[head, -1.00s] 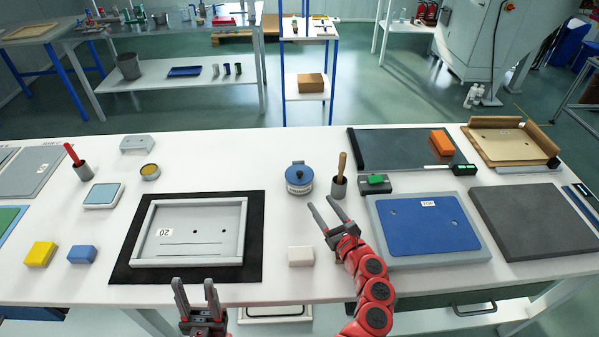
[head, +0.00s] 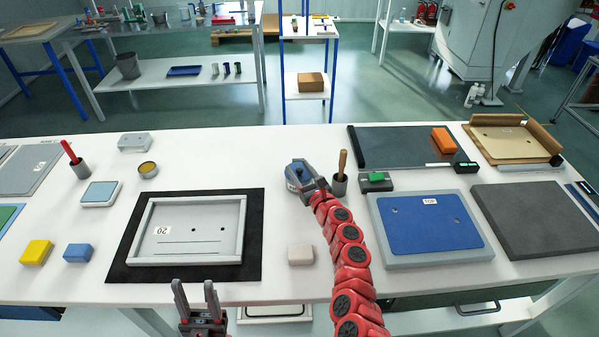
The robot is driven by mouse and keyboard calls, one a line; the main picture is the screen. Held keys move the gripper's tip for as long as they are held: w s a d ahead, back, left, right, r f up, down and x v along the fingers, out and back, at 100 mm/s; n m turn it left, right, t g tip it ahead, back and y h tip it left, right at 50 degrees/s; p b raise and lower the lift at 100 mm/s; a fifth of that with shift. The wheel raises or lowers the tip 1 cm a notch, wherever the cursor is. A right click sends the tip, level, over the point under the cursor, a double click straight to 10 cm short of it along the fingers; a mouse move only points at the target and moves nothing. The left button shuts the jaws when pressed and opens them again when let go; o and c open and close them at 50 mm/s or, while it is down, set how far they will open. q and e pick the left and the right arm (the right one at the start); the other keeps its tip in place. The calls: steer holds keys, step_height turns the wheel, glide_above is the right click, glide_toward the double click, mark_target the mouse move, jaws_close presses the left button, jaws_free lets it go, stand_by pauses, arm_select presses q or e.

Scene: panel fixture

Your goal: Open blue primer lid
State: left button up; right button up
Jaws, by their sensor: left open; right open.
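The primer tin with its blue lid (head: 297,171) stands on the white table, behind the white block. My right gripper (head: 303,182) is at the tin, over its front right side, and hides part of the lid and body. It is open; the picture does not show clearly whether the fingers touch the lid. The lid appears to be on the tin. My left gripper (head: 199,292) is open and empty at the table's front edge, in front of the grey frame (head: 190,262).
A grey cup with a wooden-handled tool (head: 340,185) stands close to the right of the tin. A white block (head: 300,254) lies in front. A grey panel with a blue sheet (head: 424,222) is to the right.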

steer(key=shift+w, duration=0.1)
jaws_close()
stand_by(0.3)
stand_by(1.2)
